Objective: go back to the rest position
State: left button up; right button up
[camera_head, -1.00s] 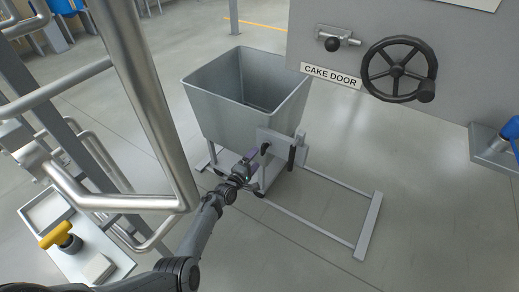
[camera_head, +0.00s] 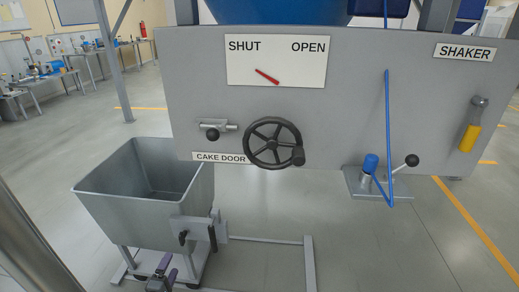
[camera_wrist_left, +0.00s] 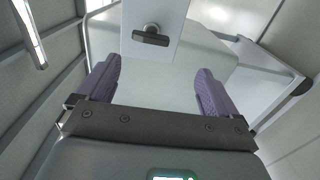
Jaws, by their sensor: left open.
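My left gripper (camera_head: 164,266) shows at the bottom of the head view, low in front of the grey bin cart (camera_head: 130,212). In the left wrist view its two purple fingers (camera_wrist_left: 155,85) stand wide apart with nothing between them. Beyond the fingertips in that view is a grey plate (camera_wrist_left: 152,12) with a dark handle (camera_wrist_left: 150,36). In the head view a plate with a black handle (camera_head: 183,238) is on the cart's front, just above my gripper. The fingers appear clear of it. My right gripper is not in view.
The grey panel carries a black handwheel (camera_head: 273,143), a latch (camera_head: 213,130) and a SHUT/OPEN dial with a red pointer (camera_head: 267,76). A blue hose (camera_head: 388,130) and a yellow-handled lever (camera_head: 470,135) are at right. Floor rails (camera_head: 310,265) lie right of the cart.

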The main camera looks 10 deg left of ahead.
pick_arm(q)
jog(key=s+d+f+m+g+h+p, duration=0.1)
jog(key=s+d+m+g+p, duration=0.15)
jog(key=s, duration=0.45)
jog(key=s+d+f+m+g+h+p, duration=0.1)
jog(key=s+d+m+h+p, duration=0.2)
jog(key=s, duration=0.4)
jog(key=s+d+r+m+g+p, duration=0.55)
jog(key=s+d+r+m, duration=0.55)
jog(key=d, duration=0.4)
jog(key=s+d+r+m+g+y, duration=0.2)
jog(key=s+r+m+g, duration=0.3)
jog(key=s+r, duration=0.55)
notch_tip(320, 180, up, 38)
jog(key=w+p, duration=0.1)
jog(key=p, duration=3.7)
jog(key=shift+d+f, duration=0.15)
jog(key=shift+f, duration=0.05)
